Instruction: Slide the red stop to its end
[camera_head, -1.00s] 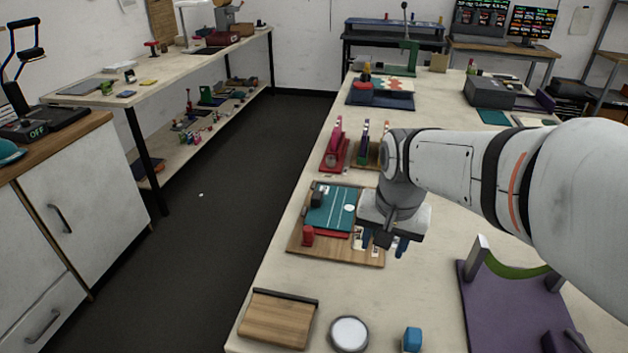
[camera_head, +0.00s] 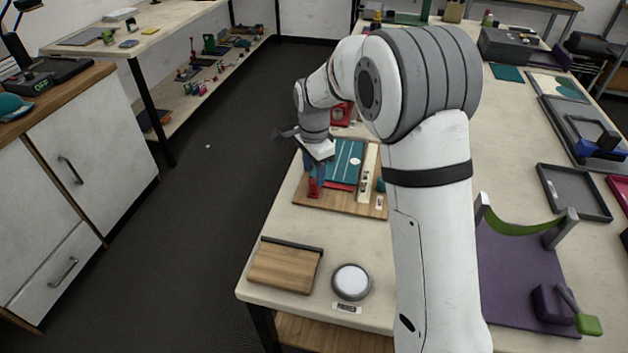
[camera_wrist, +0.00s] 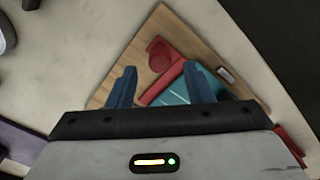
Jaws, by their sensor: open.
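The red stop (camera_head: 313,187) stands upright at the near left part of a wooden board (camera_head: 340,205). Behind it on the board is a teal panel (camera_head: 345,160) with white lines and a red strip along its near edge. In the wrist view, the stop (camera_wrist: 160,52) shows between and beyond my blue fingertips, with the teal panel (camera_wrist: 178,94) below it. My gripper (camera_head: 317,167) is open and empty, over the left part of the board close to the stop. I cannot tell whether a finger touches the stop.
A pale upright strip (camera_head: 368,172) stands on the board's right side. A red device (camera_head: 341,113) is behind the board. In front lie a wooden block (camera_head: 285,265) and a round white button (camera_head: 351,281). A purple stand (camera_head: 515,270) is at right. The table's left edge is close by.

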